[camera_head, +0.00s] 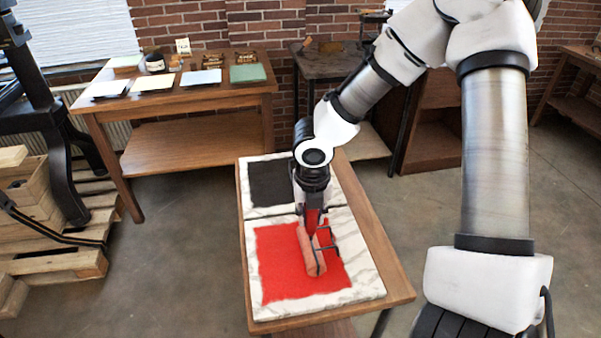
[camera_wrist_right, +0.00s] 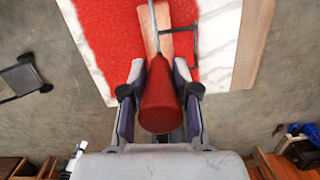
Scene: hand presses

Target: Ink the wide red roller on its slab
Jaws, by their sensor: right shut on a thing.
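The wide roller (camera_head: 312,262) has a pinkish-orange cylinder, a dark wire frame and a red handle. It is over the red ink patch (camera_head: 273,265) on the white marble slab (camera_head: 357,268); I cannot tell whether it touches the ink. My right gripper (camera_head: 311,207) points down above the slab and is shut on the red handle. In the right wrist view, its fingers (camera_wrist_right: 160,84) sit on both sides of the handle (camera_wrist_right: 160,104), with the roller's cylinder (camera_wrist_right: 180,22) beyond, partly cut off at the top. My left gripper is out of view.
A second marble slab with a black ink patch (camera_head: 272,184) lies behind the red one on the same wooden table (camera_head: 372,232). A table (camera_head: 190,98) with paper stacks stands at the back left. A dark press (camera_head: 50,120) and pallets (camera_head: 60,262) are at the left.

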